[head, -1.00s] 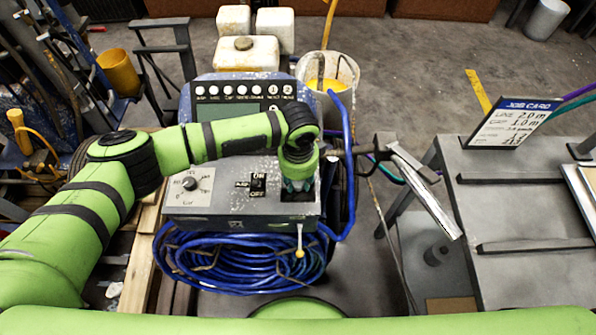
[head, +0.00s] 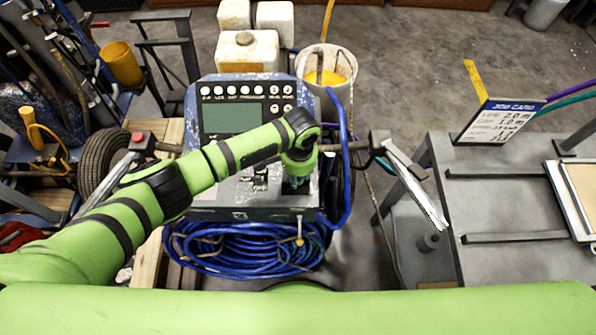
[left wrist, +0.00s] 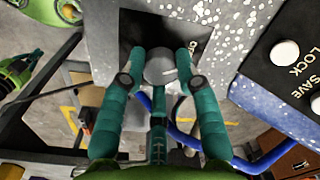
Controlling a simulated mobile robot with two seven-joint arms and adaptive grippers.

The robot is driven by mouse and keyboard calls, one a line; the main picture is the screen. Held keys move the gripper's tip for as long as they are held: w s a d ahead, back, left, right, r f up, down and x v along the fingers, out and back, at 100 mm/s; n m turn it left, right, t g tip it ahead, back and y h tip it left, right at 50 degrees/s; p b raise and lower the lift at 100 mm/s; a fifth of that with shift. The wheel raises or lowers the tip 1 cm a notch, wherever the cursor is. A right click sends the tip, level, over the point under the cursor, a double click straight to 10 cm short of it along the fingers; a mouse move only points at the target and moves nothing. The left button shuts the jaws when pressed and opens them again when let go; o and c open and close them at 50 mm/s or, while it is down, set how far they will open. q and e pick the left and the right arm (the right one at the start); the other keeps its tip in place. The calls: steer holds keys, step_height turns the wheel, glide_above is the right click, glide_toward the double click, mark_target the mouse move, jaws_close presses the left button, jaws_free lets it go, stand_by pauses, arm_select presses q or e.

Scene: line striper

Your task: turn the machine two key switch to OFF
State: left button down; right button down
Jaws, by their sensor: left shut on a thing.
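The machine is a blue-grey line striper with a speckled panel (head: 231,198) in the middle of the head view. My left gripper (head: 296,185) points down at the right part of this panel. In the left wrist view its two teal fingers (left wrist: 160,75) are shut on a round grey key switch (left wrist: 160,65). The switch sits in front of a black plate (left wrist: 192,32) whose lettering is only partly readable. In the head view the gripper hides the switch.
A display with buttons (head: 231,118) stands behind the panel. Another small switch (head: 260,182) is partly hidden by my left arm. A coiled blue hose (head: 235,250) hangs in front. A handlebar (head: 410,180) and a grey bench with a job card (head: 500,120) are at the right.

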stand_by(0.4)
arm_select(q)
steer(key=c, duration=0.9)
jaws_free()
step_height(320, 180, up, 12)
steer(key=shift+s, duration=0.15)
steer(key=shift+d, duration=0.1)
